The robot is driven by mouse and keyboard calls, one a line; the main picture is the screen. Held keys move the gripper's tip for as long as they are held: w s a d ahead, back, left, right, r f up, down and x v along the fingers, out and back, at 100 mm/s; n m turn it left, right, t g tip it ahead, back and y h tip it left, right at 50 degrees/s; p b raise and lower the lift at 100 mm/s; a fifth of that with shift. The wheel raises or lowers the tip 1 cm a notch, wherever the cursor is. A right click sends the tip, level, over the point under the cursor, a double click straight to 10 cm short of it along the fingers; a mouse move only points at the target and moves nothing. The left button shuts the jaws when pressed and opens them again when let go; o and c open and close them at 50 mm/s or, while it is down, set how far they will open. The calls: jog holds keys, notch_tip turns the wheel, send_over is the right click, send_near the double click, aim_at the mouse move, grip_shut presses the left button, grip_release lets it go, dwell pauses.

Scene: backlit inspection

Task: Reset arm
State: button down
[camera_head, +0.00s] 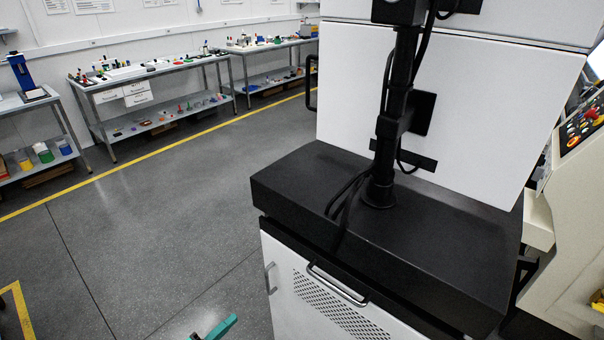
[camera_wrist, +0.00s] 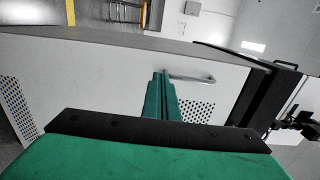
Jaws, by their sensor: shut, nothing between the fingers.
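My gripper (camera_wrist: 161,82) shows in the wrist view with its green fingers pressed together and nothing between them. It points toward the white cabinet (camera_wrist: 230,78) with perforated vents and a metal handle, and I see no clear contact. In the head view only a small teal part of my gripper (camera_head: 218,327) shows at the bottom edge, in front of the cabinet's lower left side. The rest of my arm is outside that view.
The cabinet (camera_head: 385,245) has a black top carrying a black pole (camera_head: 388,120) with cables before a white panel (camera_head: 480,110). A control console (camera_head: 575,190) stands at the right. Workbenches (camera_head: 150,75) line the back left wall. The grey floor (camera_head: 150,230) at left is clear.

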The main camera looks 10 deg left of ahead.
jog(key=w+d+r+n+t+y, duration=0.15)
jog(key=d+n+t, duration=0.25)
jog(key=d, duration=1.1)
jog(key=s+d+r+n+t+y, duration=0.2)
jog(key=s+d+n+y, duration=0.3)
jog(key=s+d+n, duration=0.45)
jog(key=s+d+r+n+g+y, duration=0.1)
jog(key=s+d+r+n+g, duration=0.2)
jog(key=s, duration=1.1)
jog(key=s+d+r+n+g+y, duration=0.2)
jog(key=s+r+n, duration=0.6)
jog(key=s+r, duration=0.4)
jog(key=shift+s+d+r+g, duration=0.35)
jog(key=shift+s+d, duration=0.35)
jog(key=shift+s, duration=0.8)
